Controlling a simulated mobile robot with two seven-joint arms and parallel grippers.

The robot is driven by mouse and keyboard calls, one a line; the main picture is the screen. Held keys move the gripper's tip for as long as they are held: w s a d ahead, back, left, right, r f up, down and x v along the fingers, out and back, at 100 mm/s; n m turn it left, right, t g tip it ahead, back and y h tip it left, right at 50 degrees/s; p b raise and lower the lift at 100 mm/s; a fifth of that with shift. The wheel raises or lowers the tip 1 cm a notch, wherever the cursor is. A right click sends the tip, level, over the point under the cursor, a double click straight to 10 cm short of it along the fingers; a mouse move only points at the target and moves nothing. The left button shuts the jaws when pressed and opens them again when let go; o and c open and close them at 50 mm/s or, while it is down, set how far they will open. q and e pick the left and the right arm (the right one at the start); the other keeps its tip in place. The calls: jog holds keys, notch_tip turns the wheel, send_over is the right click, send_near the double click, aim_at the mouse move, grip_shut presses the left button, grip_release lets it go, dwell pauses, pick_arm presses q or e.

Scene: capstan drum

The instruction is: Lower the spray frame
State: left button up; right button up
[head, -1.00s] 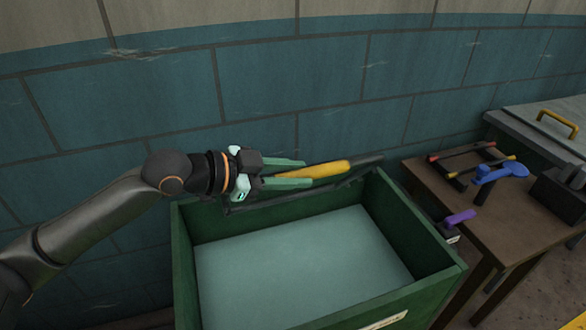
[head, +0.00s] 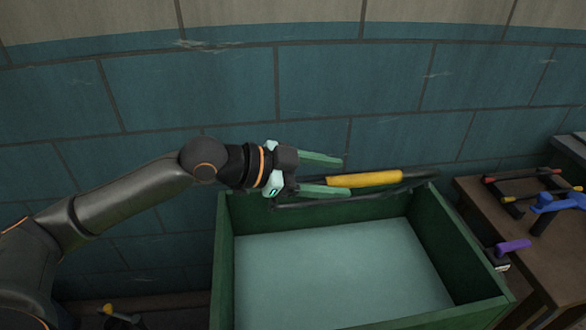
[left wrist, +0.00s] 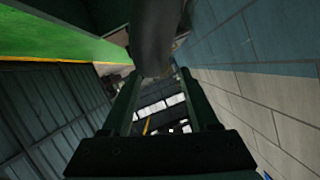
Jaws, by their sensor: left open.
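The spray frame appears as a dark bar (head: 418,174) with a yellow sleeve (head: 370,179), along the back of a green open box (head: 478,290). A thinner dark bar runs below it at the back rim. My left gripper (head: 344,176) is open, its pale green fingers at the sleeve's left end. In the left wrist view a thick dark round bar (left wrist: 153,40) lies just ahead of the open fingers. I cannot tell whether it is between them. My right gripper is not in view.
A teal block wall (head: 230,90) stands close behind the box. The box holds a flat pale blue-green surface (head: 340,270). At right, a brown table (head: 530,235) carries a blue-handled item (head: 560,202), a purple handle (head: 513,246) and red- and yellow-tipped bars.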

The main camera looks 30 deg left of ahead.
pick_arm(q)
jog(key=b+v, duration=0.2)
jog(key=v, duration=0.7)
jog(key=shift+s+a, duration=0.15)
jog(key=shift+c, duration=0.2)
